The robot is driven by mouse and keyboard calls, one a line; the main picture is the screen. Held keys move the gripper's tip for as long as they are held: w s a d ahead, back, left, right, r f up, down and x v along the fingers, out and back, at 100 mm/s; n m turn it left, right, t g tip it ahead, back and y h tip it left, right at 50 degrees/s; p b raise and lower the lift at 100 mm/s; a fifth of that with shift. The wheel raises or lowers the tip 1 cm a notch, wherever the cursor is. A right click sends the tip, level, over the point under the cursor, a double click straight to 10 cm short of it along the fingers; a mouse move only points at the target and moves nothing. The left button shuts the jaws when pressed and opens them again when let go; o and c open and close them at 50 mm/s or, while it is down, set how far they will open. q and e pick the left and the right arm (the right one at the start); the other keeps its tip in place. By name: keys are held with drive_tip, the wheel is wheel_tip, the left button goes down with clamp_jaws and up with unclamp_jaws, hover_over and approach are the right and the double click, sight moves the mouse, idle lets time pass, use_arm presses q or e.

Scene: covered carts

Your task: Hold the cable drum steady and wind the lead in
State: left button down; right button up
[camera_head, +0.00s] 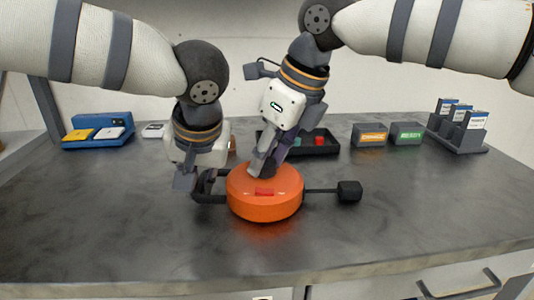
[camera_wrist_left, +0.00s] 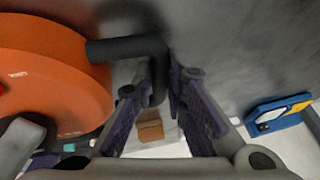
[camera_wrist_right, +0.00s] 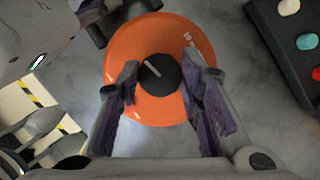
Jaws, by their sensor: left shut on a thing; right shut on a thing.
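The orange cable drum (camera_head: 265,205) lies flat on the grey worktop, and it fills the upper left of the left wrist view (camera_wrist_left: 45,75). My left gripper (camera_head: 188,182) is shut on the drum's black bar handle (camera_wrist_left: 125,48) at its left side. My right gripper (camera_wrist_right: 158,88) comes down from above and is shut on the dark round knob (camera_wrist_right: 160,75) at the drum's middle. The knob has a pale line on it. A short dark lead (camera_head: 320,190) runs out from the drum's right side to a black plug (camera_head: 349,191) lying on the worktop.
A blue holder (camera_head: 98,130) with yellow and white pieces stands at the back left. A dark tray (camera_head: 325,146) with coloured pieces is behind the drum. Labelled boxes (camera_head: 369,135) and a card rack (camera_head: 462,128) stand back right. The worktop (camera_head: 400,220) in front is clear.

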drive_tip(key=m+t+h, duration=0.1)
drive_tip(key=m, duration=0.3)
drive_tip(key=shift+s+a, duration=0.1)
drive_tip(key=shift+s, duration=0.05)
drive_tip(key=shift+a+m+t+h, duration=0.1)
drive_tip(key=shift+m+t+h, duration=0.3)
drive_tip(key=shift+m, duration=1)
drive_tip(key=shift+m+t+h, duration=0.1)
drive_tip(key=shift+m+h, duration=0.6)
drive_tip(key=shift+m, duration=0.7)
drive_tip(key=o, duration=1.2)
drive_tip(key=shift+c, duration=0.2)
drive_tip(key=shift+r, duration=0.25)
drive_tip(key=s+d, duration=0.1)
drive_tip(key=s, duration=1.1)
drive_tip(key=shift+s+d+r, duration=0.2)
drive_tip(key=shift+r, duration=0.15)
